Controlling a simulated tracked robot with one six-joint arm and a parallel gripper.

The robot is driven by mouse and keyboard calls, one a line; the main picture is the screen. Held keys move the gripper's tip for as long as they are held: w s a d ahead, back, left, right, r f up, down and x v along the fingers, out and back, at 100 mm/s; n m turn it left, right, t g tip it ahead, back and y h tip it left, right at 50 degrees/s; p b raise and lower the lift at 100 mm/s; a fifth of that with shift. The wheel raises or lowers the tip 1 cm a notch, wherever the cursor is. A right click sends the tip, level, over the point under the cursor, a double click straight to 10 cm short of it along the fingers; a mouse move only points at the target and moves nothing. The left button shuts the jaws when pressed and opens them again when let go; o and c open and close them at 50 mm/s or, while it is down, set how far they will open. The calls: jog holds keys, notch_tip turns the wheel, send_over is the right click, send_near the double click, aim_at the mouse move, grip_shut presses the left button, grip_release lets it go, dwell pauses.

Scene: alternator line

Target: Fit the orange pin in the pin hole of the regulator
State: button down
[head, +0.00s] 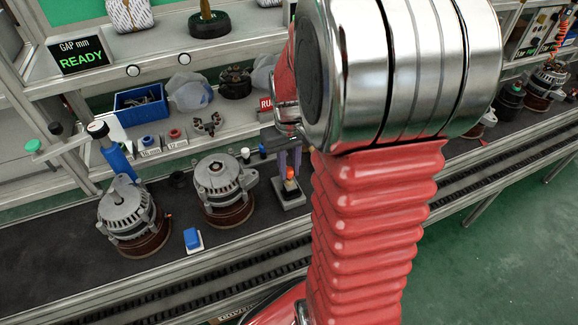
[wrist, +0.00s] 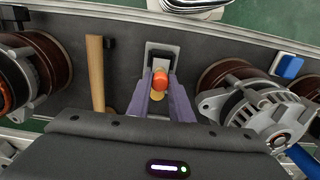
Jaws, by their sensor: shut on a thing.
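My gripper (head: 289,167) points down over the belt, its purple fingers shut on the orange pin (head: 291,174). In the wrist view the gripper (wrist: 158,86) has one finger on each side of the pin (wrist: 159,78), with a rounded orange top and a yellowish part nearer the camera. Below the pin is a small grey block or plate (head: 291,197); it also shows in the wrist view (wrist: 153,48). I cannot tell whether the pin touches it or stands in it. I cannot pick out the regulator for sure, and no pin hole is visible.
One alternator (head: 222,182) stands left of the gripper, another (head: 128,212) farther left. A blue block (head: 192,239) lies in front. A wooden handle (wrist: 96,75) is beside the fingers in the wrist view. A blue bin (head: 140,104) stands behind. My arm hides the belt's middle.

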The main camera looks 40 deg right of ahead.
aim_at(289, 168)
jog(key=shift+f, duration=0.1)
jog(key=c, duration=1.5)
grip_release()
notch_tip(289, 168, up, 14)
jog(key=shift+f, duration=0.15)
jog(key=shift+w, duration=0.1)
jog(key=s+a+n+t, duration=0.1)
jog(key=s+a+t, duration=0.1)
jog(key=a, duration=0.4)
jog(key=s+a+r+n+t, duration=0.1)
jog(key=s+a, duration=0.3)
jog(key=a, duration=0.2)
jog(key=s+a+r+n+t, duration=0.1)
jog(key=s+a+t, duration=0.1)
jog(key=s+a, duration=0.2)
jog(key=shift+a+t, duration=0.3)
jog(key=shift+a, duration=1.15)
